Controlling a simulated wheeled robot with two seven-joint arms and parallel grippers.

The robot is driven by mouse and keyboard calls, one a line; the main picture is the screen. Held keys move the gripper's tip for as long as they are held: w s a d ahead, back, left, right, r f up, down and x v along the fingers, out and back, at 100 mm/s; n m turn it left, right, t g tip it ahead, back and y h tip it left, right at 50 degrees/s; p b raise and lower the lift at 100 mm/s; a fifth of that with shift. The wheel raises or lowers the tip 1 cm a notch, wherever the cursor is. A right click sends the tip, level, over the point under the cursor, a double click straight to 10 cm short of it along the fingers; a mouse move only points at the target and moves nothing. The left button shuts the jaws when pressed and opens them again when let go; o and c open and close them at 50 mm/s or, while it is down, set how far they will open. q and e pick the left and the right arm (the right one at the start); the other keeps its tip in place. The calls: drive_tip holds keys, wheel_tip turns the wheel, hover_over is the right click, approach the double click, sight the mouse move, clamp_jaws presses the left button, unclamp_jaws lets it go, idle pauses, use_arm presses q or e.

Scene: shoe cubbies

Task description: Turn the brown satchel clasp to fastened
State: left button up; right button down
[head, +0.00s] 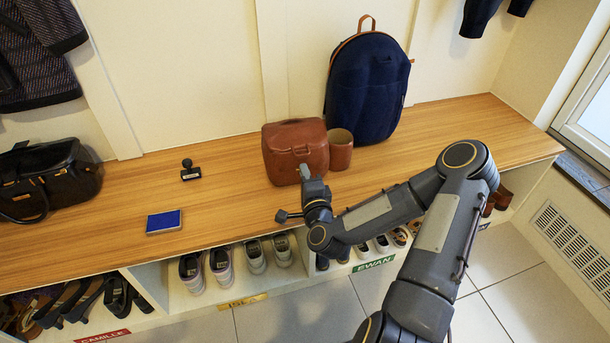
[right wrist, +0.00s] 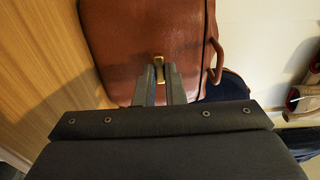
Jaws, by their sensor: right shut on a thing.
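The right gripper also shows in the head view (head: 304,172), against the satchel's front. It is shut on the clasp. The fingers hide part of the clasp, so its exact turn is hard to read. My left gripper is not in view.
A brown cup (head: 341,150) stands right beside the satchel, with a navy backpack (head: 366,88) behind it. A stamp (head: 189,170), a blue pad (head: 164,221) and a black bag (head: 45,178) are to the left on the bench (head: 232,195). Shoes fill cubbies below.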

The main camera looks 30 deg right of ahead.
idle(0.4)
drive_tip(key=c, duration=1.5)
unclamp_jaws()
drive_tip(key=p+v, duration=0.1)
drive_tip(key=v, duration=0.6)
drive_tip(key=shift+s, duration=0.4)
drive_tip(key=shift+a, duration=0.15)
